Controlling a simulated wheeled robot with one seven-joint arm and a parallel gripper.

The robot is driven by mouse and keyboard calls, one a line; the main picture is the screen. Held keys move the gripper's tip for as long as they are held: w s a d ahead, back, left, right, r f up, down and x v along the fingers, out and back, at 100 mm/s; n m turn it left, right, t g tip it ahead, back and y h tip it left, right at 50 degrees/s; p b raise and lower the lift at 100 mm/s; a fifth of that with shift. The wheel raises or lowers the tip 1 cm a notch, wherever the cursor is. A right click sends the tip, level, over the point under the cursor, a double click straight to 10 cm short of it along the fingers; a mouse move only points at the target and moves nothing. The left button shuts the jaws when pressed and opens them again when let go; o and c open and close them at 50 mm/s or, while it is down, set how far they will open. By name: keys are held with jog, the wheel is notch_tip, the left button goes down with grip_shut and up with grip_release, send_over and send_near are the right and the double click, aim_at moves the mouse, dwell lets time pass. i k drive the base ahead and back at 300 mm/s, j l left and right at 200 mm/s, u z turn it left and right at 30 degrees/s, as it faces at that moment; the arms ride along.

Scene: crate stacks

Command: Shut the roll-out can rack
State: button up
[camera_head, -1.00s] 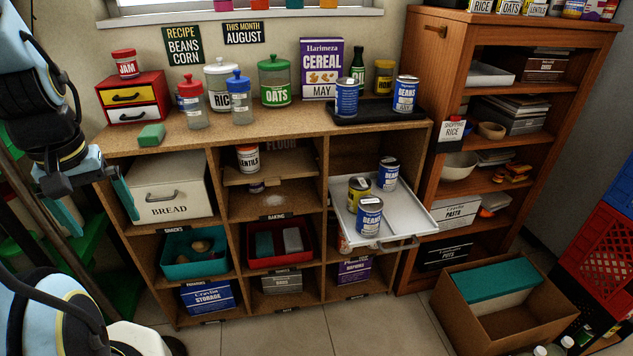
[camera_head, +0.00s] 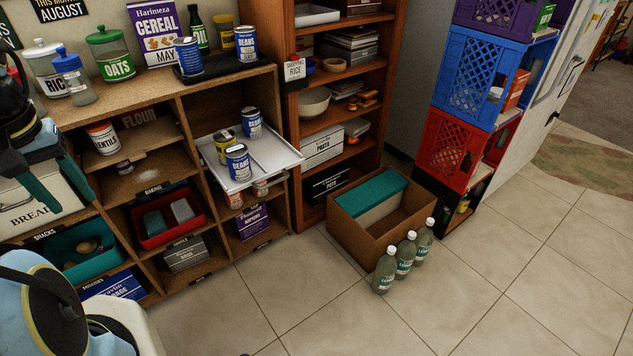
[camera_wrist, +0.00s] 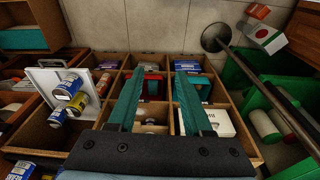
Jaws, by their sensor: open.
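The roll-out can rack (camera_head: 274,156) is a white tray standing out from the upper right compartment of the shelf unit. Three cans stand on it: a yellow-labelled can (camera_head: 225,147) and two blue bean cans, one in front (camera_head: 238,163) and one behind (camera_head: 251,124). In the wrist view the rack (camera_wrist: 46,78) is at the left. My gripper (camera_head: 50,160) is at the left edge of the head view, in front of the bread box and well left of the rack. Its teal fingers (camera_wrist: 158,95) are apart with nothing held between them.
An open cardboard box (camera_head: 365,230) stands on the floor right of the rack, with three bottles (camera_head: 404,258) beside it. Blue and red crates (camera_head: 447,145) are stacked at the right. The tiled floor (camera_head: 330,310) before the shelf is clear.

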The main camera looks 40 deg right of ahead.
aim_at(270, 156)
jog(key=k+l+z, duration=0.35)
jog(key=l, duration=0.4)
jog(key=k+l+z, duration=0.2)
jog(key=l, duration=0.2)
jog(key=k+l, duration=0.15)
jog(key=l, duration=0.2)
jog(key=k+l+u, duration=0.1)
jog(key=l, duration=0.25)
jog(key=i+u, duration=0.1)
jog(key=u, duration=0.3)
jog(key=i+l+u, duration=0.1)
jog(key=u, duration=0.3)
jog(key=i+l+u, duration=0.1)
jog(key=u, duration=0.3)
